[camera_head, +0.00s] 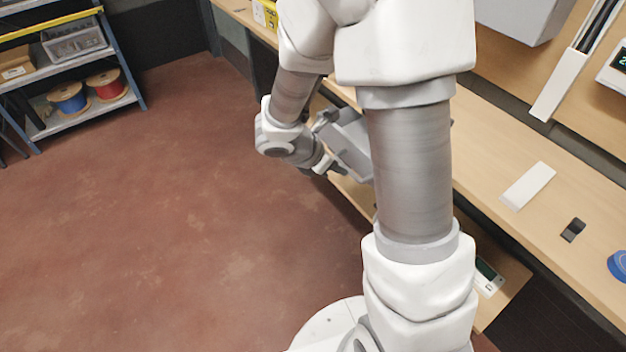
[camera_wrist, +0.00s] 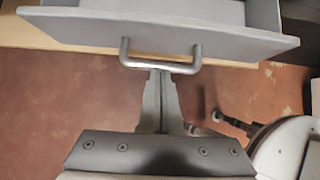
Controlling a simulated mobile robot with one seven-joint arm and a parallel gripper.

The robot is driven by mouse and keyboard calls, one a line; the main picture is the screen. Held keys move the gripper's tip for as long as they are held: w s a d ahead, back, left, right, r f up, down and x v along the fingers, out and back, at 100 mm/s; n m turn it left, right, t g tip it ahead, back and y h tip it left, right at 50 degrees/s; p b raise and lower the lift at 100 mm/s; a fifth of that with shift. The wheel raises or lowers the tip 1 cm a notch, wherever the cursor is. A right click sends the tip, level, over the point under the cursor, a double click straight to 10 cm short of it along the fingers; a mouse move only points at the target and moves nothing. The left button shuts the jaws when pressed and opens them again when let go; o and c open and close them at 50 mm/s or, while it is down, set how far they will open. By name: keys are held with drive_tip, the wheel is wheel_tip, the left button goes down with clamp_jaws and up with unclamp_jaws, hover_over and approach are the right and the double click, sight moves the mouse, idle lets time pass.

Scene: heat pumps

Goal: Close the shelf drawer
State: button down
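The shelf drawer (camera_wrist: 190,32) is a grey box with a flat front panel and a U-shaped bar handle (camera_wrist: 162,64) in the wrist view. Its open top shows behind the front, so it stands at least partly open. In the head view part of the grey drawer (camera_head: 350,140) shows beyond my arm, which hides the rest. My gripper (camera_wrist: 161,76) has its two fingers together with nothing seen between them. The fingertips are at the middle of the handle bar; whether they touch it I cannot tell.
A wooden workbench (camera_head: 575,225) runs along the right, with a white block (camera_head: 528,186) and a blue round item (camera_head: 619,265) on it. A lower wooden shelf (camera_head: 510,290) lies under it. A metal rack (camera_head: 85,115) with cable spools stands far left. The red floor between is clear.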

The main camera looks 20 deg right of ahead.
drive_tip(key=w+d, duration=0.1)
drive_tip(key=d, duration=0.2)
drive_tip(key=w+d, duration=0.1)
drive_tip(key=d, duration=0.2)
drive_tip(key=w+d, duration=0.1)
drive_tip(key=d, duration=0.2)
drive_tip(key=shift+d, duration=0.25)
drive_tip(key=shift+a+r, duration=0.1)
